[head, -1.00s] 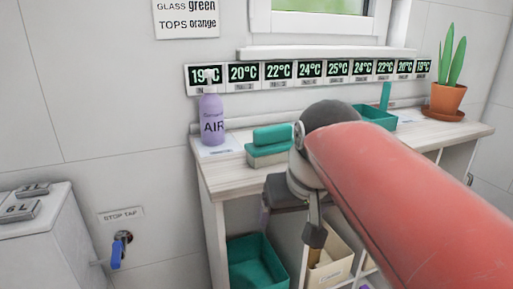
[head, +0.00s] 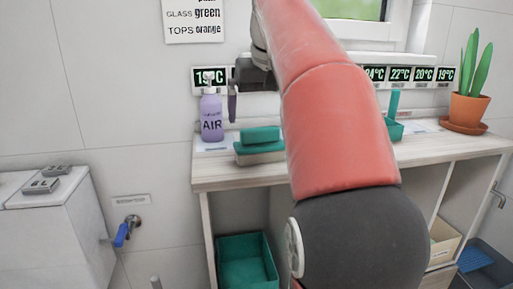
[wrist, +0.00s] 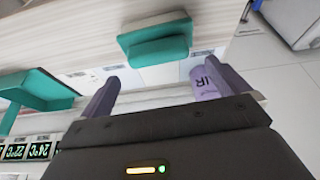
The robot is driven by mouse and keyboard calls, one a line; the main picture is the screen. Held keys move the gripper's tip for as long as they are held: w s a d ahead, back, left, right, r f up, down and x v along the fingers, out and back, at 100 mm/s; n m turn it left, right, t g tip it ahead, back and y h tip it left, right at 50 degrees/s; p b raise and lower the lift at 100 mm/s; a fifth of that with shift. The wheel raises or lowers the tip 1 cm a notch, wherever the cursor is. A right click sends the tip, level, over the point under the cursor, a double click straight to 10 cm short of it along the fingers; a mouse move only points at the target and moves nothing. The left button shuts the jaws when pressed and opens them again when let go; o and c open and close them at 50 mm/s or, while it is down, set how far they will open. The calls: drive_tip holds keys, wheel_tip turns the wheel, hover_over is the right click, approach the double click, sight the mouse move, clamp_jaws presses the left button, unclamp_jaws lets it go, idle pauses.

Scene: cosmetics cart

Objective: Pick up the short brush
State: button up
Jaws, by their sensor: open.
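A short brush (head: 260,140), a teal block on a pale bristle-like base, lies on the pale wooden worktop (head: 225,177) near its left end. It also shows in the wrist view (wrist: 155,38), upper middle, beyond the fingers. My gripper (wrist: 169,76) is open and empty, its two fingers spread wide. In the head view, one finger hangs down above and behind the brush, near the bottle; my arm hides the other. The gripper is apart from the brush.
A lilac AIR bottle (head: 211,118) stands left of the brush, close to a finger in the wrist view. A teal dustpan-like piece (head: 393,128) lies farther right, partly behind my arm. A potted plant (head: 467,110) stands at the right end. A teal bin (head: 246,262) sits below.

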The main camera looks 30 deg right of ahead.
sight(260, 128)
drive_tip(key=b+x, duration=0.1)
drive_tip(key=x, duration=0.4)
drive_tip(key=shift+s+f, duration=0.15)
drive_tip(key=shift+f, duration=0.1)
drive_tip(key=c, duration=1)
